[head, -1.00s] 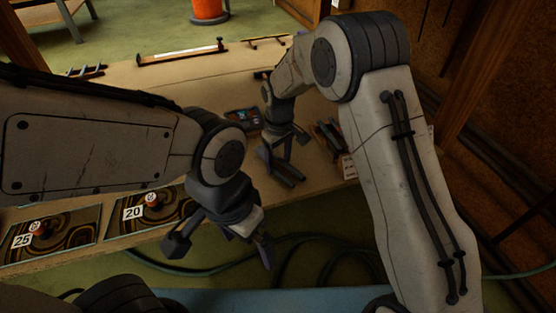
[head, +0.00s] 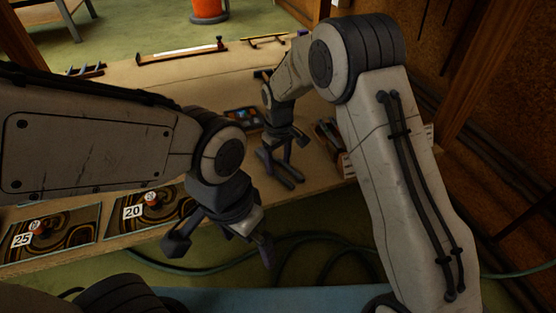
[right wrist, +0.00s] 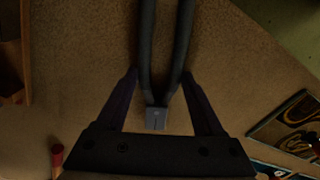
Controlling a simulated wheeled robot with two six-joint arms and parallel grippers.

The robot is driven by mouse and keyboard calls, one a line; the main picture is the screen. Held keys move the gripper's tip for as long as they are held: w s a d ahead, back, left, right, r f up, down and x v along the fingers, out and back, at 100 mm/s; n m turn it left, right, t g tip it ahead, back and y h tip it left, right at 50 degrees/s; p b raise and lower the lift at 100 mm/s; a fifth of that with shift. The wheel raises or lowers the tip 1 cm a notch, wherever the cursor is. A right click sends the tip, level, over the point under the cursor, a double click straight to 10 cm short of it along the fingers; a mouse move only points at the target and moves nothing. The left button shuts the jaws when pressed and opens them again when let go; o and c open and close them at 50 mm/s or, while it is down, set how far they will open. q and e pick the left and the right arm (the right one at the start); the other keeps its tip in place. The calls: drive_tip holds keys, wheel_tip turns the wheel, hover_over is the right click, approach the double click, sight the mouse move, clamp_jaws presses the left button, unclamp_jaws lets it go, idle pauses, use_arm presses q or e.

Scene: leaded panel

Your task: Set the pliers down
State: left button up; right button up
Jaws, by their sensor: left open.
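The pliers, with a small grey head (right wrist: 156,118) and two long dark handles, show in the right wrist view. The handles run to the top edge, between the fingers of my right gripper (right wrist: 160,76). The fingertips sit close beside the handles; I cannot tell whether they touch. In the head view my right gripper (head: 279,172) is low over the bench near its front edge, pointing down. The pliers are hard to pick out from its dark fingers there. My left gripper (head: 222,246) is open and empty, in front of the bench edge.
The wooden bench (head: 160,92) has bare room behind the grippers. Dark swirled panels tagged 25 (head: 45,240) and 20 (head: 150,212) lie at left front. A small dark tray (head: 240,118) and a tool rack (head: 328,138) flank my right gripper. A long bar (head: 180,53) lies at the back.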

sight(278, 169)
drive_tip(key=o, duration=0.4)
wheel_tip(278, 169, up, 10)
drive_tip(key=p, duration=0.7)
drive_tip(key=shift+r, duration=0.25)
drive_tip(key=shift+f, duration=0.1)
wheel_tip(278, 169, down, 11)
drive_tip(key=b, duration=0.7)
drive_tip(key=shift+r, duration=0.75)
